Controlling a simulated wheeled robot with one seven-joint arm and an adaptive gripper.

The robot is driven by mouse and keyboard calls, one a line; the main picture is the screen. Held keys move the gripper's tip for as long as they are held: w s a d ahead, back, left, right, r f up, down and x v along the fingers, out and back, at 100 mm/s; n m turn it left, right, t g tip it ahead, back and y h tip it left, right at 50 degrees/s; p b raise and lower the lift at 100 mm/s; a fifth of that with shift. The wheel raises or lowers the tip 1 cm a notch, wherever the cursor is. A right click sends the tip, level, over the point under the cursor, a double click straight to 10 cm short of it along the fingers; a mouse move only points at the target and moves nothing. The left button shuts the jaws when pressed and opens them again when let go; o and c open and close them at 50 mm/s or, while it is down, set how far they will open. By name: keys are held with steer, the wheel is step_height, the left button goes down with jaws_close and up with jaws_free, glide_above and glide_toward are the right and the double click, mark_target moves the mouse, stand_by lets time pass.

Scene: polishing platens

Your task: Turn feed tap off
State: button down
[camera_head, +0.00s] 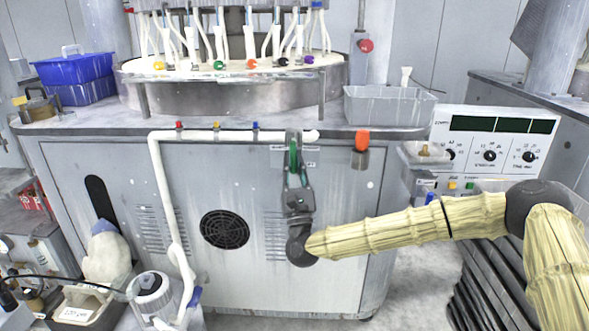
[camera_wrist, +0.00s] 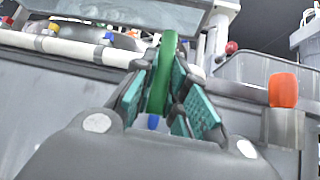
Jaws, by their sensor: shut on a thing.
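A white feed pipe (camera_head: 235,135) runs along the upper front of the grey cabinet and bends down at the left. It also shows in the wrist view (camera_wrist: 62,46). A green tap lever (camera_head: 293,157) is at the pipe's right part, pointing roughly downward from it. In the wrist view the green lever (camera_wrist: 164,72) stands between the teal finger pads. My gripper (camera_head: 297,178) is shut on the green lever, reaching up from below, and in the wrist view its fingers (camera_wrist: 168,100) flank it. The pads hide part of the lever and valve body.
Small red (camera_head: 179,125), yellow (camera_head: 216,126) and blue (camera_head: 255,126) taps sit on the pipe to the left. An orange-topped part (camera_head: 362,140) is on the cabinet front close to the right. A grey bin (camera_head: 388,107) stands above, and a control panel (camera_head: 492,150) farther right.

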steer(key=shift+f, duration=0.1)
stand_by(0.3)
steer(key=c, duration=1.4)
jaws_free()
steer(key=shift+c, duration=0.2)
steer(key=v, duration=1.2)
steer(key=shift+a, duration=0.15)
